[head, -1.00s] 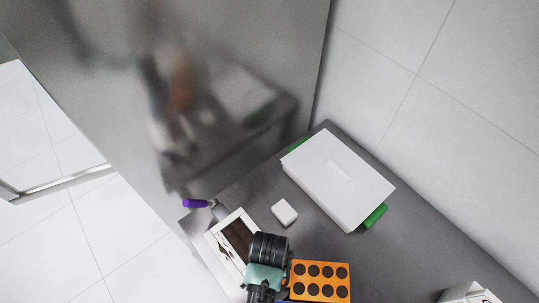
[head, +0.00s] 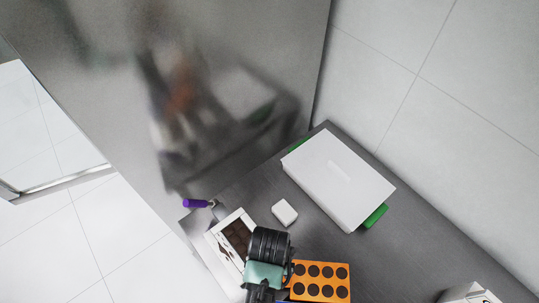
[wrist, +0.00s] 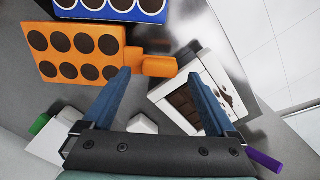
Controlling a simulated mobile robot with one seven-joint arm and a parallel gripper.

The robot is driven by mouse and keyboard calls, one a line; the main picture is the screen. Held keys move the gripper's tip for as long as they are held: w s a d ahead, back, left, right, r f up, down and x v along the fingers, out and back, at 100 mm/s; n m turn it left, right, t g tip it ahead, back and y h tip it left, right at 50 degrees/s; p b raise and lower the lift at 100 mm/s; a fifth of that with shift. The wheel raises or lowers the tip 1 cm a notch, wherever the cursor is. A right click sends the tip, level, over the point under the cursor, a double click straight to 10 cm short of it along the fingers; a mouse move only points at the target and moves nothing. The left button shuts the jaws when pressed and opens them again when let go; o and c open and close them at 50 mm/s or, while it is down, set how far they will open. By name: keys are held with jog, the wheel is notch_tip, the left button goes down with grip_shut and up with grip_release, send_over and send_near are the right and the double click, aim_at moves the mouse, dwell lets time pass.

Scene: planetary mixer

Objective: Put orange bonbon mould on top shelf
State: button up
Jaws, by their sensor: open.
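The orange bonbon mould (head: 320,279), a flat tray with rows of dark round cavities, lies at the bottom of the head view, right of my arm. In the wrist view the mould (wrist: 75,52) is at upper left. Its orange tab (wrist: 158,67) points right and lies between the lines of my fingertips. My gripper (wrist: 158,75) is open, with its two blue fingers spread and nothing clamped. I cannot tell the height of the fingertips above the tab. In the head view my wrist hides the fingers. I cannot make out a shelf in either view.
A blue mould (wrist: 115,8) lies beside the orange one. A white box with a chocolate window (head: 236,238), a small white block (head: 284,212), a purple-handled tool (head: 195,203) and a white box over something green (head: 338,180) are on the dark counter. A metal panel (head: 200,60) stands behind.

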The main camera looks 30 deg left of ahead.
notch_tip(320, 180, up, 10)
jog(key=shift+f, duration=0.15)
